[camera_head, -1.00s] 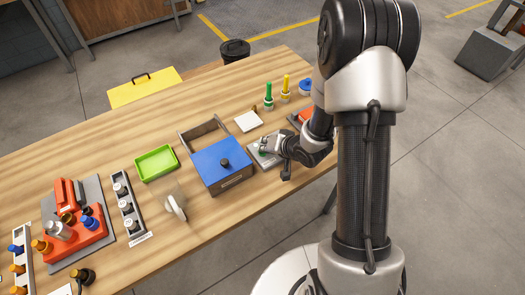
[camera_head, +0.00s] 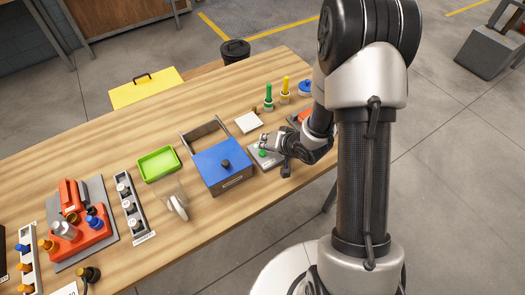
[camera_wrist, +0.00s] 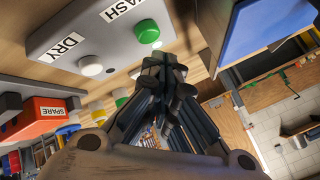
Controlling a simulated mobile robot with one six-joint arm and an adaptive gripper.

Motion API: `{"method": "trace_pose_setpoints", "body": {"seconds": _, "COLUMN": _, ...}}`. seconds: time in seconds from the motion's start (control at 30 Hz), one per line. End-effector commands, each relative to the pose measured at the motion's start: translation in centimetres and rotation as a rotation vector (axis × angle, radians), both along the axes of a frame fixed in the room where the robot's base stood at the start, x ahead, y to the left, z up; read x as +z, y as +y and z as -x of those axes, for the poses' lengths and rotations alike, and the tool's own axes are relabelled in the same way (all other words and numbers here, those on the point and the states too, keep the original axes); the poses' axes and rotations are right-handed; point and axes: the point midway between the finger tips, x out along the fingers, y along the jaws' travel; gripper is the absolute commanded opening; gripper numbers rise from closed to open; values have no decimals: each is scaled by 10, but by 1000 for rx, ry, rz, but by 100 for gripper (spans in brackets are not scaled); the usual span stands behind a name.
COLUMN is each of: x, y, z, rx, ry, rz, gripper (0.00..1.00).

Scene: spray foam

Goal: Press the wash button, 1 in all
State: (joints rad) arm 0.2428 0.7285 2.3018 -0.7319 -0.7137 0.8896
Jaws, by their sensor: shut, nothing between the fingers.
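The grey button panel (camera_head: 268,157) lies flat on the table, right of the blue-lidded box. Its green button (camera_head: 263,153) shows in the head view. In the wrist view the panel (camera_wrist: 100,35) has a green button (camera_wrist: 148,32) beside the WASH label (camera_wrist: 124,8) and a white button (camera_wrist: 91,66) by the DRY label (camera_wrist: 62,47). My gripper (camera_head: 267,141) is shut and empty, just above the panel. In the wrist view its closed fingertips (camera_wrist: 160,66) appear near the green button, with a visible gap between them.
The blue-lidded box (camera_head: 222,162) stands close left of the panel; its blue side (camera_wrist: 262,30) looms in the wrist view. A red SPARE bin (camera_wrist: 38,120) is on the other side. Green and yellow markers (camera_head: 268,98) stand behind. A green tray (camera_head: 158,163) is further left.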

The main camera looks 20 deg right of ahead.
Motion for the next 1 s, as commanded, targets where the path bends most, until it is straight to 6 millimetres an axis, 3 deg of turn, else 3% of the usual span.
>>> {"method": "trace_pose_setpoints", "body": {"seconds": 0.43, "x": 46, "y": 0, "z": 0, "rx": 0, "ry": 0, "rz": 0, "gripper": 0}}
{"method": "trace_pose_setpoints", "body": {"seconds": 1.0, "x": 45, "y": 0, "z": 0, "rx": 0, "ry": 0, "rz": 0, "gripper": 0}}
